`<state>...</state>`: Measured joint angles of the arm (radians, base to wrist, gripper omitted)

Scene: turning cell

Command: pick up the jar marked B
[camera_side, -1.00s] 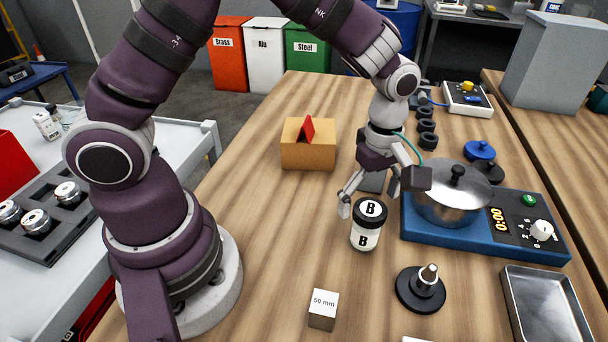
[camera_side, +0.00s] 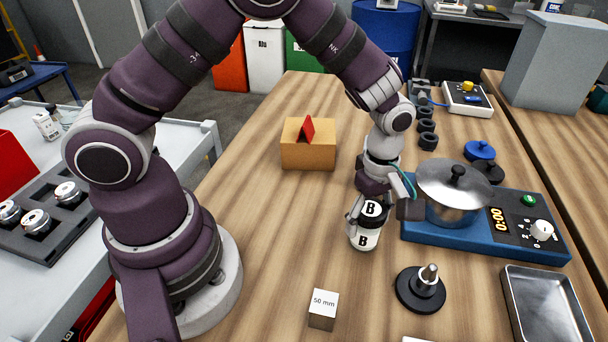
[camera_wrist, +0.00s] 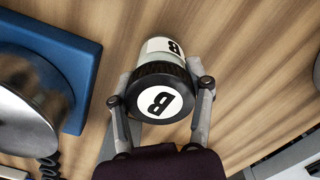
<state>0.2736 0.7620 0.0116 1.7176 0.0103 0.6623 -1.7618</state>
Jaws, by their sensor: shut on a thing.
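The jar marked B (camera_side: 364,238) has a white body and a black lid with a white B label. It stands upright on the wooden table, left of the blue hotplate. My gripper (camera_side: 368,214) is around the jar from above and shut on it near the lid. In the wrist view the jar (camera_wrist: 160,88) sits between the two fingers of my gripper (camera_wrist: 160,90), one on each side of the black lid. I see no clear gap between the jar's base and the table.
A blue hotplate (camera_side: 420,241) with a metal pot (camera_side: 450,203) is close on the right. A black stand with a metal cone (camera_side: 421,288), a 50 mm block (camera_side: 323,309) and a metal tray (camera_side: 545,305) lie nearer. A cardboard box (camera_side: 308,153) stands behind left.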

